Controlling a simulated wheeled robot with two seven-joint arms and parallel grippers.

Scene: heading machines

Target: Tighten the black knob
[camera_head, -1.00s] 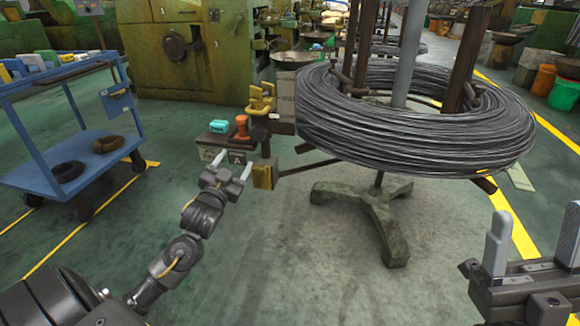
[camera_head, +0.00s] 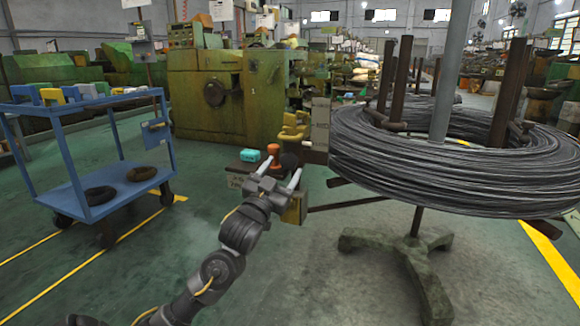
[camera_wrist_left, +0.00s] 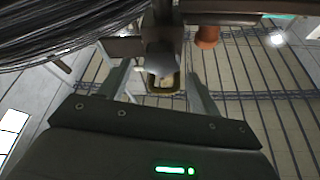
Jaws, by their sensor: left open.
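My left gripper (camera_head: 279,172) is open, its two pale fingers apart, in front of the small stand beside the wire coil. A dark round shape (camera_head: 289,161), perhaps the black knob, shows just behind the fingertips; I cannot tell whether they touch it. In the left wrist view, my left gripper (camera_wrist_left: 159,70) has a grey block (camera_wrist_left: 160,58) and a yellowish ring-shaped part (camera_wrist_left: 163,86) between its fingers. No knob is clear there. My right gripper is out of view.
A large wire coil (camera_head: 440,165) on a stand (camera_head: 400,250) is close on the right. An orange object (camera_head: 273,149) and a teal object (camera_head: 250,155) sit beside the gripper. A blue cart (camera_head: 110,205) stands left. Floor is clear between cart and arm.

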